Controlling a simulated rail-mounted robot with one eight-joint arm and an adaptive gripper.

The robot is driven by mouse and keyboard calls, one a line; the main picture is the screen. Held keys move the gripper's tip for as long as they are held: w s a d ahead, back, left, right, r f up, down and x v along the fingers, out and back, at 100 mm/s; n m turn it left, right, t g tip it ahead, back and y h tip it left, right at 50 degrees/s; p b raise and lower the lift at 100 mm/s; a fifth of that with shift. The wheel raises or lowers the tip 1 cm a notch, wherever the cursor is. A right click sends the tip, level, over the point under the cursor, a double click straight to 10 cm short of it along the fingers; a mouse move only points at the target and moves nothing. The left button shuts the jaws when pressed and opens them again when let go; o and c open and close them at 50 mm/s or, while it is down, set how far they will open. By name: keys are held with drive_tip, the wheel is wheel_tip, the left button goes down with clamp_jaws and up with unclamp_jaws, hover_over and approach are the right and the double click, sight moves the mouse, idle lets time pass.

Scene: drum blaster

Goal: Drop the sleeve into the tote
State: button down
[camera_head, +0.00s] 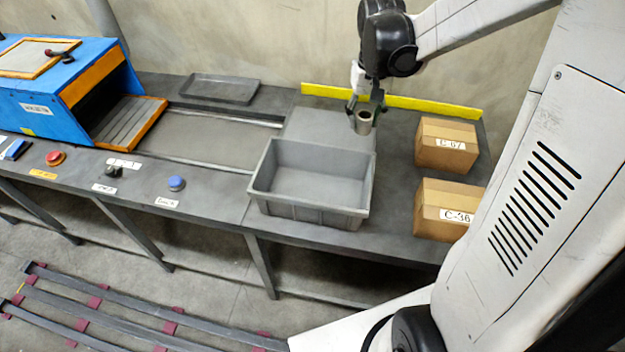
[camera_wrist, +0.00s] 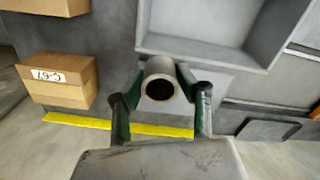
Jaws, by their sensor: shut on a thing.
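The sleeve (camera_head: 363,122) is a short grey metal tube with an open bore. My gripper (camera_head: 366,108) is shut on it and holds it upright, behind the right back corner of the tote in the head view. The wrist view shows the sleeve (camera_wrist: 161,82) between the two fingers of my gripper (camera_wrist: 160,90), with its dark bore facing the camera. The tote (camera_head: 312,205) is an open grey bin on the bench, and it looks empty. Part of the tote also shows at the top of the wrist view (camera_wrist: 200,52), apart from the sleeve.
Two cardboard boxes, C-67 (camera_head: 446,146) and C-36 (camera_head: 447,210), stand on the bench right of the tote. A yellow strip (camera_head: 420,105) runs along the back edge. A shallow dark tray (camera_head: 220,89) and a blue machine (camera_head: 60,92) are to the left.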

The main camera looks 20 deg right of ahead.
drive_tip(key=s+a+r+n+p, duration=0.1)
drive_tip(key=s+a+n+p, duration=0.15)
drive_tip(key=a, duration=0.75)
wheel_tip(320, 180, down, 6)
drive_tip(key=a+b, duration=0.1)
drive_tip(key=b, duration=0.2)
drive_tip(key=shift+w+a, duration=0.15)
drive_tip(key=shift+w, duration=0.1)
drive_tip(key=shift+r, duration=0.1)
drive_tip(key=c, duration=1.1)
unclamp_jaws()
drive_tip(key=shift+c, duration=0.2)
drive_tip(key=shift+r, duration=0.1)
wheel_tip(320, 180, up, 12)
